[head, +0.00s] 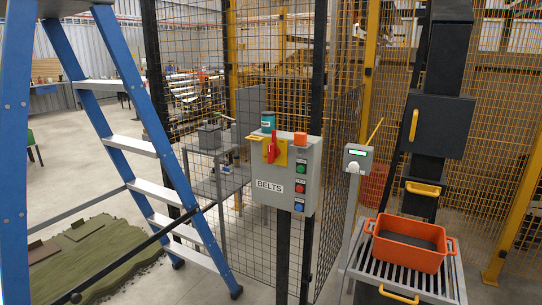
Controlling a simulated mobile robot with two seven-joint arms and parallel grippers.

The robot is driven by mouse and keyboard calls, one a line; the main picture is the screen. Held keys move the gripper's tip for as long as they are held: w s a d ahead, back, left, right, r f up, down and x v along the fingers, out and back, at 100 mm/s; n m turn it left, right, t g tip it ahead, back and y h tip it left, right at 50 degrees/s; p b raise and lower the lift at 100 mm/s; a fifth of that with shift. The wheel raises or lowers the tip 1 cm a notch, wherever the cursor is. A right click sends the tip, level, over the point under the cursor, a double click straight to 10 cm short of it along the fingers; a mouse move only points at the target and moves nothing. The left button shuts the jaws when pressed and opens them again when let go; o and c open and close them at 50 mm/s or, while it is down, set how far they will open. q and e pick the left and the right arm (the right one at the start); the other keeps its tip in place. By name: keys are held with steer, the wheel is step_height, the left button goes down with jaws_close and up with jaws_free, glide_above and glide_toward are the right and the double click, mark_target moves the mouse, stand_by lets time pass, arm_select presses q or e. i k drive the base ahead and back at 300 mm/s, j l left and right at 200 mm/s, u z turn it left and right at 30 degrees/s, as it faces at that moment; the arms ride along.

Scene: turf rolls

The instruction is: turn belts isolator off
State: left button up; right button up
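A grey control box (264,208) labelled BELTS stands on a dark post in front of the mesh fence. The belts isolator, a red handle (272,146) on a yellow plate (282,158), is on the upper left of its front. The red handle looks roughly upright. Green (300,169), red (300,187) and blue (299,206) buttons run down the box's right side. A teal can (268,121) and a small orange piece (300,138) sit at its top. Neither of my grippers is in view.
A blue stepladder (120,85) stands at the left, near a green turf piece (90,255) on the floor. A smaller grey box (358,154) stands right of the BELTS box.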

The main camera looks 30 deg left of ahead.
mark_target(273, 151)
steer(key=u, duration=0.55)
steer(key=i+j+u, duration=0.1)
steer(key=u, duration=0.25)
steer(key=i+u, duration=0.15)
steer(key=u, duration=0.25)
steer(key=i+j+u, duration=0.1)
steer(key=u, duration=0.25)
steer(key=i+l, duration=0.05)
